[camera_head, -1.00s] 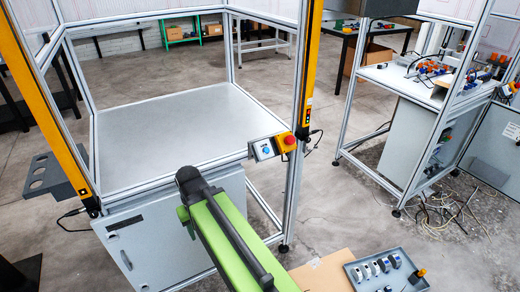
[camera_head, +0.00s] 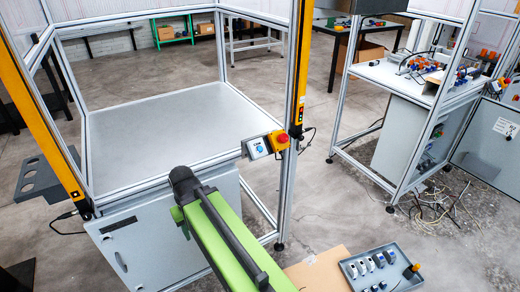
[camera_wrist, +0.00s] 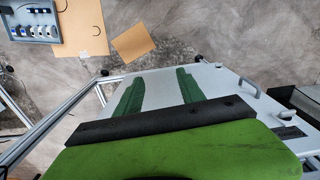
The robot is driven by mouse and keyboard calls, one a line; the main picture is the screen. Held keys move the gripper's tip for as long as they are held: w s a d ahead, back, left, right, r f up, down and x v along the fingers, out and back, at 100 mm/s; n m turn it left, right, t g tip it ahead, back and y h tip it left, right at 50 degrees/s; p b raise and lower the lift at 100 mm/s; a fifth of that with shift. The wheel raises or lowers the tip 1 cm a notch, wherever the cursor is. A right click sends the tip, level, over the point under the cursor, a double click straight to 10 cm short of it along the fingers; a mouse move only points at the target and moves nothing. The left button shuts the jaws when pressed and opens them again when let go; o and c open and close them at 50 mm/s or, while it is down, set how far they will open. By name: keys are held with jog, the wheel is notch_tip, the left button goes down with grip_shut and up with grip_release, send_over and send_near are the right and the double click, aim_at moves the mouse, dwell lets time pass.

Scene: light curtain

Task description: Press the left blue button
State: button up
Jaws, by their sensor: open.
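A small grey control box (camera_head: 257,148) with one round blue button (camera_head: 260,148) is mounted at the front right corner of the framed workstation. A yellow box with a red mushroom button (camera_head: 283,138) sits directly to its right. I can make out only one blue button on this box. My green and black arm is in front of the workstation, below and left of the box in the head view. My gripper (camera_wrist: 158,84) shows in the wrist view with two green fingers spread apart and nothing between them. Its fingertips are hidden in the head view. The blue button is not visible in the wrist view.
The workstation has a bare grey tabletop (camera_head: 165,130), yellow light-curtain posts (camera_head: 300,65) and a grey cabinet (camera_head: 160,245) below. A grey tray of small devices (camera_head: 380,270) and cardboard (camera_head: 318,272) lie at lower right. Loose cables (camera_head: 435,210) lie on the floor farther right.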

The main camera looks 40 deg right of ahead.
grip_shut()
dwell(1.5)
